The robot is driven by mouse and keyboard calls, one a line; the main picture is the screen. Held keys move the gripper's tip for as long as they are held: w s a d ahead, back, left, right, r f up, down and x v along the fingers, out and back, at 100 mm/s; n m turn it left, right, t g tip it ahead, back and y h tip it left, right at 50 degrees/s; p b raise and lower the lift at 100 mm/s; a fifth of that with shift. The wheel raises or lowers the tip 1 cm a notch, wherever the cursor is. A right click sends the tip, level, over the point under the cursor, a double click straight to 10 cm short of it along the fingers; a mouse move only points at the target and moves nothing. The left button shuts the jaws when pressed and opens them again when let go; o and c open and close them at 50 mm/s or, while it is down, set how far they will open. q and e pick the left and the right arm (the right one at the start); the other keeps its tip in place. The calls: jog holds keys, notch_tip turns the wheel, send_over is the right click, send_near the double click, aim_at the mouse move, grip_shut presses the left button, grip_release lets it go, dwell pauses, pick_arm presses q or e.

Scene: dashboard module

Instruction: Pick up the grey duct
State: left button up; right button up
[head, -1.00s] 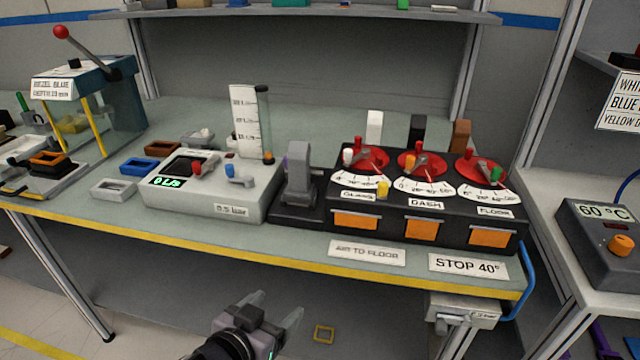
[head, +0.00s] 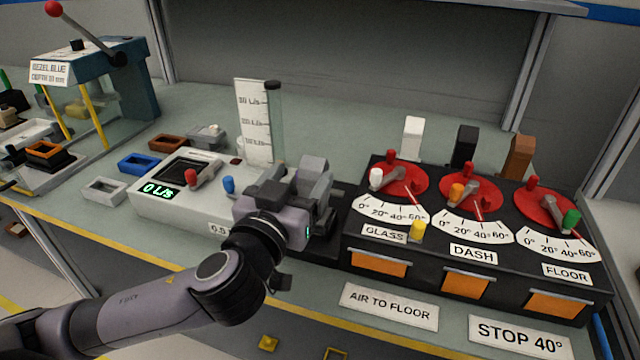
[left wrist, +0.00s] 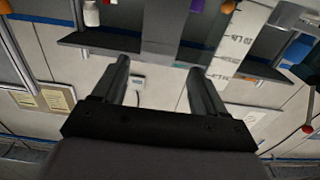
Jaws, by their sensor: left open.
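The grey duct (head: 318,170) appears to be the upright grey piece on a dark base between the white flow tester and the black dial panel. My left gripper (head: 298,178) is in front of it and hides much of it in the head view. The gripper is open; I cannot tell whether its fingers touch the duct. In the left wrist view, the two fingers (left wrist: 163,80) are apart with nothing clearly held between them. A grey upright strip (left wrist: 163,28) shows beyond them; I cannot tell whether it is the duct. My right gripper is out of view.
The flow tester (head: 150,205) with its scale tube stands left of my gripper. The black dial panel (head: 420,262) with three red dials stands close on the right. Labels "AIR TO FLOOR" (head: 389,306) and "STOP 40°" (head: 518,338) are along the table's front edge.

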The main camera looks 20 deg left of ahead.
aim_at(312, 162)
pick_arm(q)
jog(key=shift+w+r, duration=0.2)
jog(key=shift+w, duration=0.3)
jog(key=shift+w+p, duration=0.25)
jog(key=shift+p, duration=0.05)
jog(key=w, duration=0.2)
jog(key=w+p, duration=0.1)
jog(key=shift+w+d+r, duration=0.1)
jog(key=shift+w+d, duration=0.2)
jog(key=shift+w, duration=0.7)
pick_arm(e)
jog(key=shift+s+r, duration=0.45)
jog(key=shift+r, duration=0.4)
pick_arm(q)
grip_shut()
